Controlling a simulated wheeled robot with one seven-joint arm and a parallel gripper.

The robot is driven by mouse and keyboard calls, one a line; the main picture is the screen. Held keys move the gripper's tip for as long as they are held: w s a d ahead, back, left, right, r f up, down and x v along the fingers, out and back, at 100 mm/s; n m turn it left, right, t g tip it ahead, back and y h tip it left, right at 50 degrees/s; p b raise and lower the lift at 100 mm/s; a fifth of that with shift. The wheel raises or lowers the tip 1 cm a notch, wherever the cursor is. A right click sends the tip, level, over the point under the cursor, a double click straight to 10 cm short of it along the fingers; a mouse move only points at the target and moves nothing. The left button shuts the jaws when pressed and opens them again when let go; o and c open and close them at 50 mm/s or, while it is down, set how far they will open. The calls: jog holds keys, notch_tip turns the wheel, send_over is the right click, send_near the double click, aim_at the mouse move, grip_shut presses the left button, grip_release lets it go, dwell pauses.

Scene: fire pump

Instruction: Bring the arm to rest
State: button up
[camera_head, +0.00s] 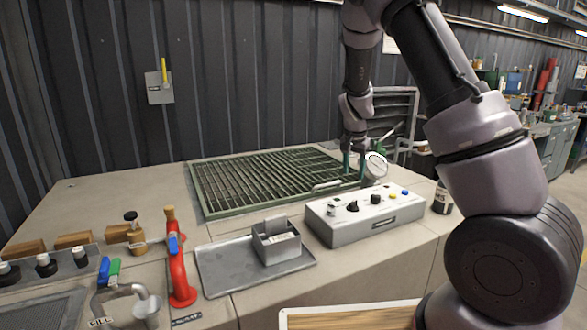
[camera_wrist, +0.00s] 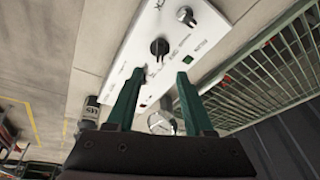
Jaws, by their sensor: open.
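My arm reaches over the right side of the counter in the head view. My gripper (camera_head: 353,164) points down near the right end of the green grating, just behind the white control box (camera_head: 365,217). In the wrist view my gripper (camera_wrist: 157,84) shows two green fingers spread apart with nothing between them. The control box (camera_wrist: 128,62) with its black knobs lies beyond the fingertips there. A round gauge (camera_head: 376,165) stands right beside the fingers in the head view, and it also shows near the right finger in the wrist view (camera_wrist: 161,123).
The green grating (camera_head: 262,181) lies on the counter. A grey tray (camera_head: 222,271) with a small box (camera_head: 277,243) is in front. A red lever handle (camera_head: 178,265) and several valves stand at left. A dark bottle (camera_head: 442,197) stands right of the control box.

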jog(key=s+r+n+t+y, duration=0.1)
jog(key=s+r+y, duration=0.3)
jog(key=s+r, duration=1.3)
jog(key=s+r+n+t, duration=0.1)
jog(key=s+r, duration=0.3)
jog(key=s, duration=0.3)
jog(key=s+r+n+t, duration=0.1)
jog(key=s+r, duration=0.3)
jog(key=s, duration=0.4)
jog(key=shift+r+n+t+h, duration=0.2)
jog(key=shift+n+t+h, duration=0.1)
jog(key=shift+n+t, duration=0.1)
jog(key=shift+a, duration=0.1)
